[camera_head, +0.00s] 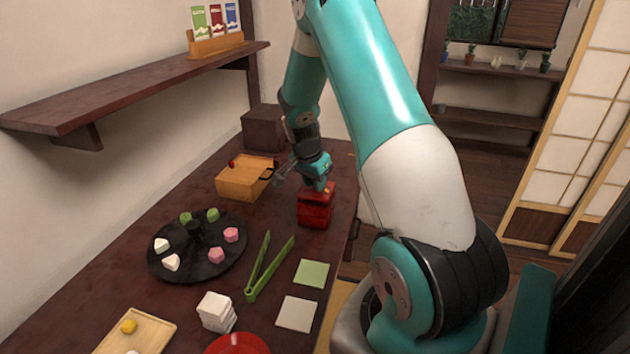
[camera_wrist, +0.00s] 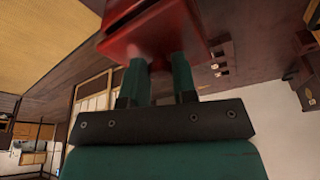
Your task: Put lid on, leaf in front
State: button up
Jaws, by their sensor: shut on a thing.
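A red box (camera_head: 314,213) stands on the dark table, near its right edge. My gripper (camera_head: 319,184) is directly above it, pointing down. In the wrist view my gripper (camera_wrist: 157,68) is shut on the small red knob of a red lid (camera_wrist: 140,38). A small yellowish mark (camera_head: 327,190) shows at the top of the red piece under the gripper; I cannot make out whether it is the leaf. I cannot tell whether the lid rests on the box or hangs just above it.
A wooden box (camera_head: 240,182) with a dark handle stands close on the left. A black round stand (camera_head: 198,262) with several sweets, green tongs (camera_head: 262,268), green and white squares (camera_head: 312,273), and a white stack (camera_head: 216,313) lie nearer. A shelf (camera_head: 135,88) overhangs the left.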

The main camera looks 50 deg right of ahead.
jog(key=shift+f+b, duration=0.5)
jog(key=shift+f, duration=0.25)
jog(key=o, duration=1)
jog(key=v, duration=1.7)
jog(key=shift+r, duration=0.3)
jog(key=s+a+r+n+t+y+p, duration=0.1)
jog(key=s+a+r+n+y, duration=0.15)
jog(key=a+n, duration=0.7)
jog(key=s+a+r+n+t+y+p, duration=0.1)
jog(key=s+a+r+n+y+p, duration=0.3)
jog(key=a, duration=1.1)
jog(key=s+a+n, duration=0.3)
jog(key=s+a, duration=0.1)
jog(key=s+a+r+n+g, duration=0.1)
jog(key=s+a+n, duration=0.3)
jog(key=s, duration=0.1)
jog(key=s+a+n+g+y+b, duration=0.1)
jog(key=s+a+n, duration=0.3)
jog(key=s, duration=0.1)
jog(key=shift+r+n, duration=0.25)
jog(key=shift+r, duration=0.15)
